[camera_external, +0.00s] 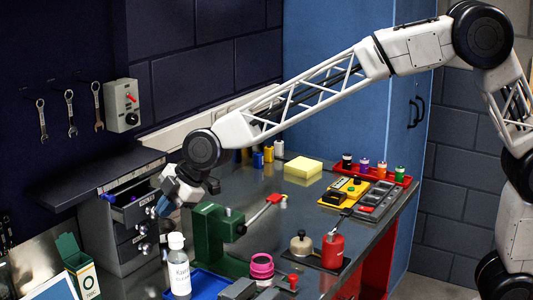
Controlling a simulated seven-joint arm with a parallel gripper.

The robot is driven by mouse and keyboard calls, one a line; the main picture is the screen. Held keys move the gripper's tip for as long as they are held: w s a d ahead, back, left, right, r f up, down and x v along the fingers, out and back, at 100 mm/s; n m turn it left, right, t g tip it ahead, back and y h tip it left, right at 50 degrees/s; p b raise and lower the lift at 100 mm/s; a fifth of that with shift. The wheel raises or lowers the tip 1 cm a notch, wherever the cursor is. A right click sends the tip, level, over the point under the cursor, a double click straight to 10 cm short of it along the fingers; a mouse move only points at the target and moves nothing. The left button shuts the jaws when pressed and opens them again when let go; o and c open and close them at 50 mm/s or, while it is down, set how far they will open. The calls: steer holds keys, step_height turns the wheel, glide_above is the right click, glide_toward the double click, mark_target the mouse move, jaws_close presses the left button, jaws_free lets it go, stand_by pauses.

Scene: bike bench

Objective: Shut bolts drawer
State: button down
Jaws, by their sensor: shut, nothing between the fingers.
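A small grey drawer cabinet (98,240) stands on the left of the bench under a dark shelf. Its top drawer (133,213) is pulled out, with small things inside and a blue piece at its left edge. The lower drawers (131,250) look shut. My gripper (161,208) is shut and empty, at the right front of the open drawer. I cannot tell whether it touches the drawer front.
A green vise (209,235) stands just right of my gripper. A white bottle (178,268) in a blue tray and a green box (76,264) are in front.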

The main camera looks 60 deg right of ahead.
steer(key=w, duration=0.5)
steer(key=shift+w, duration=0.1)
stand_by(0.3)
steer(key=s, duration=0.1)
glide_toward(150, 201)
steer(key=s+f, duration=0.1)
steer(key=s, duration=0.2)
steer(key=shift+s+r, duration=0.5)
steer(key=shift+s, duration=0.1)
stand_by(0.3)
